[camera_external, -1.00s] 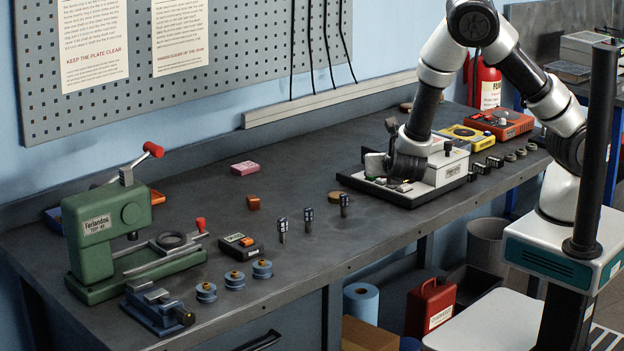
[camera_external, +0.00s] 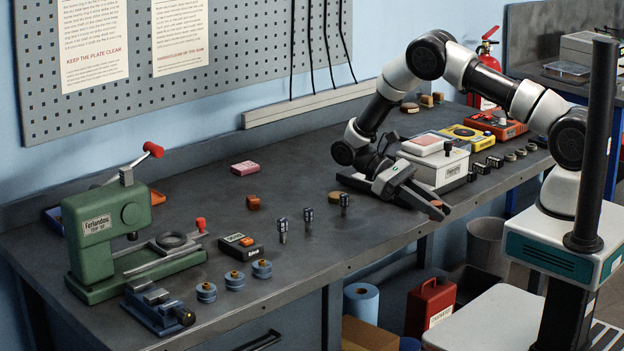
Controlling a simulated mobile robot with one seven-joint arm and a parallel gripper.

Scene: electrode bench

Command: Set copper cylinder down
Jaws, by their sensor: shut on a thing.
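My gripper (camera_external: 438,211) is low over the front part of the bench, in front of the white boxed instrument. Its fingers point towards the bench's front edge. A small copper-coloured piece (camera_external: 436,203), which looks like the copper cylinder, shows at the fingertips, and the gripper is shut on it. The fingers hide much of it. I cannot tell whether it touches the bench top (camera_external: 300,270).
The white instrument (camera_external: 436,160) with a reddish top plate stands right behind my gripper. A tan disc (camera_external: 334,196) and upright dark-headed tools (camera_external: 344,204) are to the left. A green press (camera_external: 105,235) stands far left.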

